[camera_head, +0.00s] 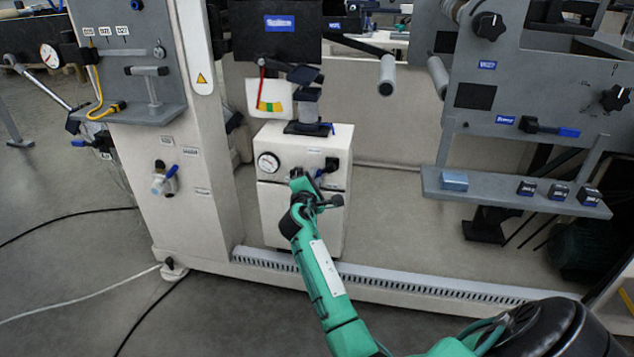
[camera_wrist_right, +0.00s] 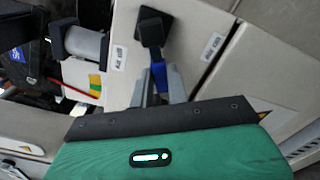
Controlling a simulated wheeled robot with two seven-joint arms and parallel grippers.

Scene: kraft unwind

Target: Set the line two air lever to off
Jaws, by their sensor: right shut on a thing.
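A white cabinet (camera_head: 330,215) with a round gauge stands low in the middle of the head view. A blue lever (camera_head: 321,172) with a dark mount is on its upper front, to the right of the gauge. In the right wrist view the blue lever (camera_wrist_right: 159,76) runs down from a black square knob (camera_wrist_right: 152,27) and sits between the two grey fingers. My right gripper (camera_wrist_right: 160,88) is shut on it; in the head view my wrist partly hides this spot. My left gripper is not in view.
Another blue-handled valve (camera_head: 170,172) is on the left column. A gauge (camera_head: 268,162) is beside the held lever. A grey shelf (camera_head: 500,190) with small blocks juts out at right. A slotted rail (camera_head: 400,285) crosses the floor. Cables lie at left.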

